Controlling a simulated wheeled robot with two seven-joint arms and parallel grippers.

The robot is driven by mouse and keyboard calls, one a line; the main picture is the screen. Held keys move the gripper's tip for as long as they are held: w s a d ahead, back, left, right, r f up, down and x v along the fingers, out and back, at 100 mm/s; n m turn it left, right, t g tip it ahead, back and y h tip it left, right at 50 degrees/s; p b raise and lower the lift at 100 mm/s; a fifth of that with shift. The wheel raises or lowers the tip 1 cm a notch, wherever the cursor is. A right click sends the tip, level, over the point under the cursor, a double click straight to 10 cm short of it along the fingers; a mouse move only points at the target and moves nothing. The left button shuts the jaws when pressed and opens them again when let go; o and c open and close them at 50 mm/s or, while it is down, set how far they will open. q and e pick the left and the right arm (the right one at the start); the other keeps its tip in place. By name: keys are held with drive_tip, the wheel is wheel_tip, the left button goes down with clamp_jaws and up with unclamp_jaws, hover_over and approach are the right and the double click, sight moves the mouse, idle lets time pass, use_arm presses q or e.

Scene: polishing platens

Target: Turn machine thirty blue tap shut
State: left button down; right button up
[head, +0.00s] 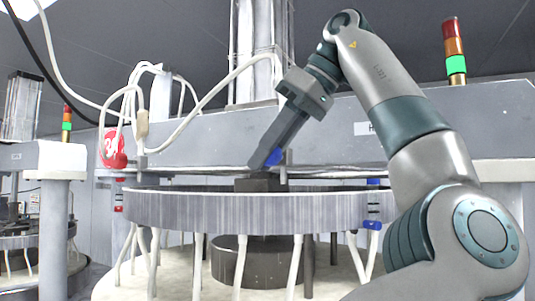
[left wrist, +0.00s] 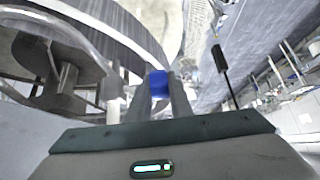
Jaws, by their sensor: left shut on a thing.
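The blue tap (head: 274,157) shows at the tips of my left gripper (head: 266,162), just above the far side of the round platen. In the left wrist view the blue tap (left wrist: 158,84) sits between the two fingers of my left gripper (left wrist: 159,92), which is shut on it. The fingers hide part of the tap, and I cannot tell how far it is turned. A red round sign with a white number (head: 114,148), which looks like 30, hangs at the machine's left. My right gripper is not in view.
The wide grey platen ring (head: 200,210) spans the front, with pale hoses below it. Another blue fitting (head: 374,225) is at its right. White hoses (head: 205,98) loop at upper left. A signal tower (head: 456,65) shows green.

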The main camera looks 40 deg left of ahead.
use_arm(q)
drive_tip(key=shift+f, duration=0.1)
drive_tip(key=c, duration=1.6)
unclamp_jaws()
drive_tip(key=shift+g+y, duration=0.3)
drive_tip(key=shift+y, duration=0.6)
